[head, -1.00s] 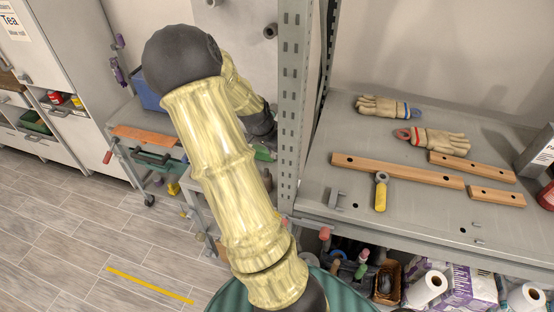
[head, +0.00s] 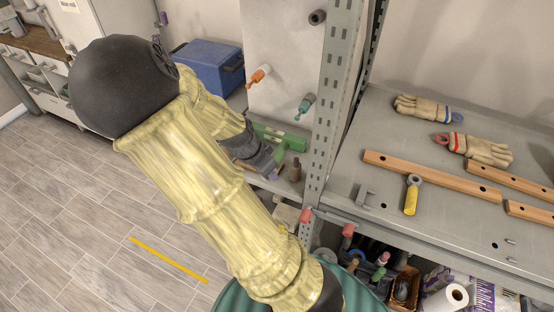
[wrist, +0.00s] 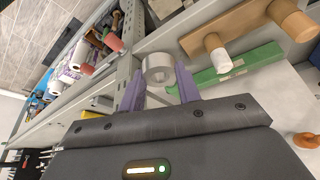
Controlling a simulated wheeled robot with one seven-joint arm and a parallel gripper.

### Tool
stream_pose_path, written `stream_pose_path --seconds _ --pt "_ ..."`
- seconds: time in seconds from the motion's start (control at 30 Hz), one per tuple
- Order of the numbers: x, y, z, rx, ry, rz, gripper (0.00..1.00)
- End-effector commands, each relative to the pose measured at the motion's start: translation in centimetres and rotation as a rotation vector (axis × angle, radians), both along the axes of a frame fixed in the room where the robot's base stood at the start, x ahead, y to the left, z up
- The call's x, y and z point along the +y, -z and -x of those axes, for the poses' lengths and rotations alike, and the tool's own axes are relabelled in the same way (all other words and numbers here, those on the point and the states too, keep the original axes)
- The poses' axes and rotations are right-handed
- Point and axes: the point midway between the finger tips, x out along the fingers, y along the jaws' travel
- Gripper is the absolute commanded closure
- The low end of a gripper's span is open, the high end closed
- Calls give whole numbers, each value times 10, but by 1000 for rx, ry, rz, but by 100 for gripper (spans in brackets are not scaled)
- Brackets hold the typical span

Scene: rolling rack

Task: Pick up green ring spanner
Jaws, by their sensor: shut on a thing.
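My gripper (wrist: 158,88) is closed around a grey metal ring head (wrist: 158,68), which sits between its two purple fingers. I take this to be the green ring spanner, but its green handle is hidden in the wrist view. In the head view my gripper (head: 267,163) is at the lower shelf left of the rack post, and what it holds cannot be made out there.
A green bar-like object (wrist: 230,68) lies close beyond the fingers. The rack post (head: 335,100) stands just right of my gripper. A yellow-handled ring tool (head: 411,196), wooden bars (head: 420,178) and gloves (head: 428,108) lie on the right shelf.

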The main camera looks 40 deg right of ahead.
Motion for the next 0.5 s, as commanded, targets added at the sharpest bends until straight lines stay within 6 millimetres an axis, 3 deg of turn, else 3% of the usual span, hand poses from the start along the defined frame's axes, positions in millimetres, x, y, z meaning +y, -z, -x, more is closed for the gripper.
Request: stream_pose_path --seconds 0.2,0.5 --pt "15 -1 2 -1 -1 1 98" --pt "17 0 2 -1 0 1 98"
